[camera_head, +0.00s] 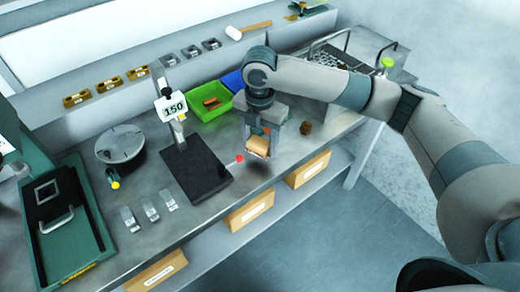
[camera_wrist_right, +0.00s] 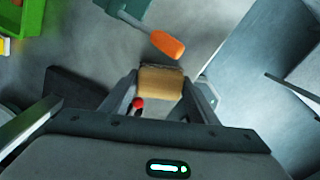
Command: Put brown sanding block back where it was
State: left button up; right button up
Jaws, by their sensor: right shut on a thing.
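My right gripper (camera_head: 258,148) is shut on a tan-brown block, the sanding block (camera_head: 259,145), and holds it over the front part of the metal bench. In the right wrist view the sanding block (camera_wrist_right: 160,82) sits between the two fingertips, with a darker, rough-looking far edge. The fingers hide its sides. I cannot tell exactly how high it is above the bench. My left gripper is not in view.
A black stand (camera_head: 195,172) with a "150" sign and a red-knobbed lever is just left of the gripper. A green bin (camera_head: 208,104) and blue bin (camera_head: 233,80) stand behind. A small dark brown piece (camera_head: 306,127) lies to the right. An orange handle (camera_wrist_right: 167,44) shows beyond the block.

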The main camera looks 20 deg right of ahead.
aim_at(260, 152)
notch_tip(260, 152, down, 4)
jog(key=shift+r+p, duration=0.25)
jog(key=shift+p, duration=0.55)
jog(key=shift+f, duration=0.2)
jog(key=shift+f, duration=0.1)
jog(key=o, duration=0.9)
jog(key=shift+o, duration=0.2)
notch_tip(260, 152, up, 11)
jog(key=b, duration=0.3)
jog(key=shift+r, duration=0.65)
